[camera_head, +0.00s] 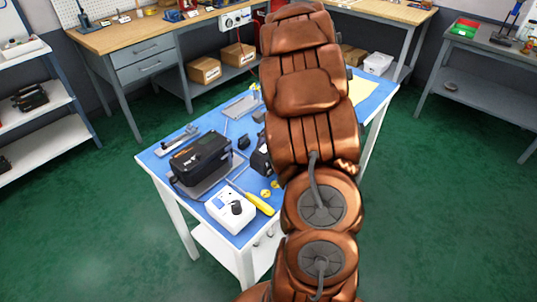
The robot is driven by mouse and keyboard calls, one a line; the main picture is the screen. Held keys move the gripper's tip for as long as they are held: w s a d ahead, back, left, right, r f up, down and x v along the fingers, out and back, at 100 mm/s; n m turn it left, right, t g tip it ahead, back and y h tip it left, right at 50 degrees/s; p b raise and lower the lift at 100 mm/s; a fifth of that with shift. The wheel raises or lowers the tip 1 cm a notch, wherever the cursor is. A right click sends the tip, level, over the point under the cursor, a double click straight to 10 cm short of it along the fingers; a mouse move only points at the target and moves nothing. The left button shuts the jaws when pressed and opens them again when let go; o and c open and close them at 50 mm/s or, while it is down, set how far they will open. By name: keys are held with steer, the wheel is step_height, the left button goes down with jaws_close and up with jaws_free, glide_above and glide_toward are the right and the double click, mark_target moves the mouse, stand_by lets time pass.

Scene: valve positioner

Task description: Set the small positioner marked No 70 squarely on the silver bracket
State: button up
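A large black box-shaped device (203,155) with orange marks sits on the left half of the blue-topped table (154,160). Another dark device (261,160) shows beside my arm and is partly hidden by it. No "No 70" marking can be read, so I cannot tell which is the small positioner. A flat silver piece (240,107) lies toward the back of the table, and a narrower silver piece (177,138) lies near its left edge. I cannot tell which is the bracket. My copper-coloured arm crosses the view; my gripper is not visible.
A white box with a black knob (230,209), a yellow-handled screwdriver (259,204) and small yellow discs lie at the near side. A yellow sheet (361,90) lies at the far right. Workbenches (150,36) stand behind; green floor is clear on both sides.

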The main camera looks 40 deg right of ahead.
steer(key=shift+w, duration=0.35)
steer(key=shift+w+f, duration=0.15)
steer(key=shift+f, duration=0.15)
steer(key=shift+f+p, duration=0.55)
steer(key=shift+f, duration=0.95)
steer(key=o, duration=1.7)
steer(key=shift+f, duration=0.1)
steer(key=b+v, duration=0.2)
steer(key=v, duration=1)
